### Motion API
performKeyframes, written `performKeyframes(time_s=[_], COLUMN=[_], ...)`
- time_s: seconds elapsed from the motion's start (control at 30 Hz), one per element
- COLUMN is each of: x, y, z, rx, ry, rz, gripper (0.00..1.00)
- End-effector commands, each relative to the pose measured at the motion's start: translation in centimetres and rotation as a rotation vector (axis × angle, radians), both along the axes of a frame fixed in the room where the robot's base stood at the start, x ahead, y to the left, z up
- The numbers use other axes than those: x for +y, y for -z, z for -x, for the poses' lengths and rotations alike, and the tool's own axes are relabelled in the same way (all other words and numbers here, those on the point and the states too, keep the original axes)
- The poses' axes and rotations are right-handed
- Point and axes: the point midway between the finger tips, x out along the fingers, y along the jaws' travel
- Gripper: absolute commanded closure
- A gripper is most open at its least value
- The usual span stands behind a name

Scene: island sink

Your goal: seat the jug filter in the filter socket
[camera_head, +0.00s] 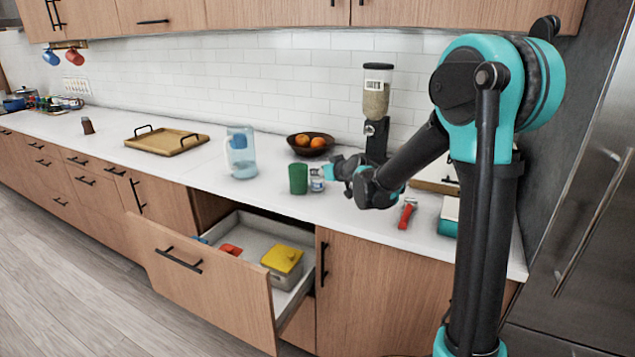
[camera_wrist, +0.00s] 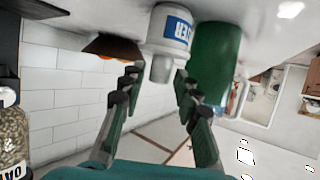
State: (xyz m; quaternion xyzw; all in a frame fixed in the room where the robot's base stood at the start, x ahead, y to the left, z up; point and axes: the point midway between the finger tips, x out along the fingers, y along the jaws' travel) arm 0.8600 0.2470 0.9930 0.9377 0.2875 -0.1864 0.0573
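The jug filter (camera_head: 317,182) is a small white piece with a blue label, standing on the counter just right of a green cup. In the wrist view the filter (camera_wrist: 165,40) appears upside down, close ahead of my fingertips. My gripper (camera_head: 332,172) is at counter height, just right of the filter. In the wrist view my gripper (camera_wrist: 157,78) is open, its two fingers apart with the filter's narrow end in line with the gap. A clear jug (camera_head: 241,158) with a blue part near its top stands to the left; I cannot make out the socket inside it.
The green cup (camera_head: 298,179) stands tight beside the filter. A fruit bowl (camera_head: 311,144) and a grain dispenser (camera_head: 376,110) are behind. A red-handled tool (camera_head: 407,213) lies to the right. An open drawer (camera_head: 210,270) juts out below. Counter between jug and cup is clear.

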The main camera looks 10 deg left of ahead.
Motion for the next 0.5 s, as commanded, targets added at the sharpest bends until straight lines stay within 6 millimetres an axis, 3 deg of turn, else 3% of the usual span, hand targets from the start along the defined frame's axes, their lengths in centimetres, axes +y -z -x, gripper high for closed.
performKeyframes(time_s=[0.17,0.43,0.5], x=[0.01,0.00,0.00], y=[0.01,0.01,0.01], z=[0.01,0.02,0.02], rx=[0.000,0.000,0.000], ry=[0.000,0.000,0.000], rz=[0.000,0.000,0.000], gripper=[0.68,0.99,1.00])
